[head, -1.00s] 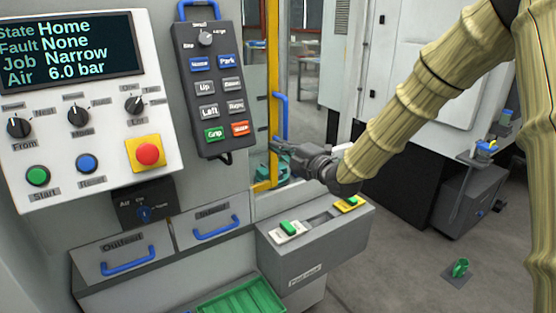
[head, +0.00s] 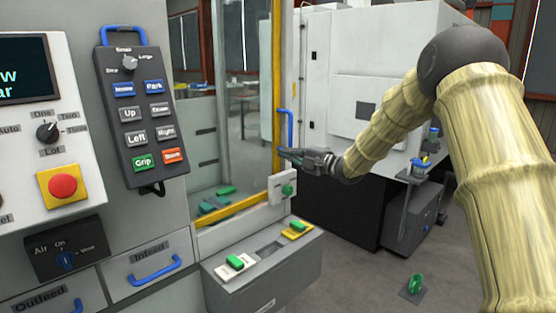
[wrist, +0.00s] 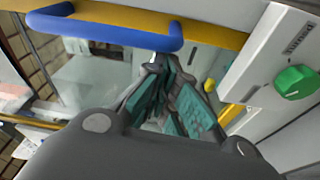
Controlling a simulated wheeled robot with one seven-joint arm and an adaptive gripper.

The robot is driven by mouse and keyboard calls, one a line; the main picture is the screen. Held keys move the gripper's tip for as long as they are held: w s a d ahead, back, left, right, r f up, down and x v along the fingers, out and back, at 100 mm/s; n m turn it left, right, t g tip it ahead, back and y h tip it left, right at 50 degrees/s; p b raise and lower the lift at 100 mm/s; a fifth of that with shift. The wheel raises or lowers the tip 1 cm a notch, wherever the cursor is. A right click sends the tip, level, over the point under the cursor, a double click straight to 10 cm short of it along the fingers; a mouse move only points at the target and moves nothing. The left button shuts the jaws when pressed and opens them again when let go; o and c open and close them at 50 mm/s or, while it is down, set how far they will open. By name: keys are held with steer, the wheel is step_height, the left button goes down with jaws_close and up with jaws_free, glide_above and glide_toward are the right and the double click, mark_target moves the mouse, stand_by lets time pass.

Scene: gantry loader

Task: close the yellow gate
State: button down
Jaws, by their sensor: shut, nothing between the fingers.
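The yellow gate (head: 278,90) is a yellow-framed clear panel on the machine's front. Its right upright stands close to a pale post, just above the lock box; I cannot tell whether a narrow gap is left. The blue handle (head: 290,128) is upright on that yellow bar. It also shows across the top of the wrist view (wrist: 105,28). My gripper (head: 288,153) is shut and empty, with its fingertips beside the lower end of the handle. In the wrist view the fingertips (wrist: 155,62) lie close to the handle's end; contact is unclear.
A white box with a green knob (head: 288,190) sits just below my gripper. A grey ledge with switches (head: 262,262) juts out below. The pendant (head: 142,115) hangs at the left. A white machine (head: 370,85) stands behind. The floor at the right is mostly clear.

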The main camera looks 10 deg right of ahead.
steer(key=shift+w+d+r, duration=0.1)
steer(key=shift+w+d, duration=0.05)
steer(key=shift+d, duration=0.05)
steer(key=shift+d+r, duration=0.1)
